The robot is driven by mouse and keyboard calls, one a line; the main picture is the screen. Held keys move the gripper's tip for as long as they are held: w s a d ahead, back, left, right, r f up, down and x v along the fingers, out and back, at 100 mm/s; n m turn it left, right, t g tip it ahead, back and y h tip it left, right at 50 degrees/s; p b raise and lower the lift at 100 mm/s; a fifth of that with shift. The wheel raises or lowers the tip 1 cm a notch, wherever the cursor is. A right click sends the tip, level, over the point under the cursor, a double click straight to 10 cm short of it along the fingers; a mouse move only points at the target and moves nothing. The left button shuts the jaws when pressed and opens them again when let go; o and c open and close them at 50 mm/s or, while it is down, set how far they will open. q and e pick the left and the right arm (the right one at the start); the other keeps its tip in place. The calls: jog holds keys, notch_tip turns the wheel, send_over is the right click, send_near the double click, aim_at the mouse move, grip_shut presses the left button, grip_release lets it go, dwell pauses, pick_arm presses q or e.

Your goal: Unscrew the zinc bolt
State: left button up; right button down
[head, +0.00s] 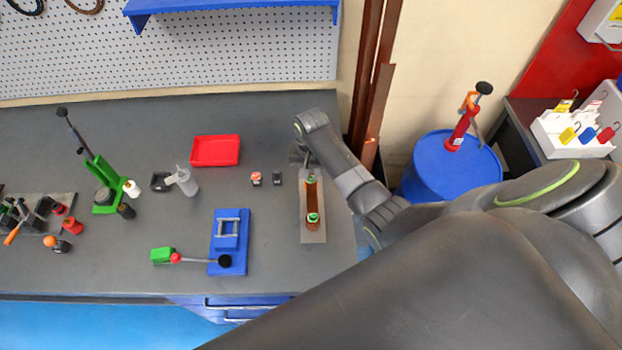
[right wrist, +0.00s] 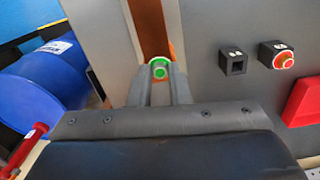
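A copper busbar (head: 312,197) lies on a grey plate (head: 313,237) at the bench's right end. It carries a near bolt (head: 313,218) and a far bolt (head: 311,180), both marked with green. I cannot tell from colour which is zinc. My right gripper (head: 299,156) is by the plate's far end. In the right wrist view its two fingers (right wrist: 160,88) stand apart and point at the far bolt's green-ringed head (right wrist: 160,68), which shows between their tips. Contact is not clear. My left gripper is not in view.
Left of the plate are two small black blocks, one with a red top (head: 256,178), a red tray (head: 215,150) and a blue fixture (head: 229,243) with a lever. A green press (head: 103,180) stands farther left. A blue drum (head: 450,170) is right of the bench.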

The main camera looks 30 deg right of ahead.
jog(key=n, duration=0.5)
jog(key=shift+n, duration=0.4)
jog(key=shift+n, duration=0.5)
jog(key=n, duration=0.4)
jog(key=shift+n, duration=0.4)
jog(key=shift+n, duration=1.2)
jog(key=n, duration=0.3)
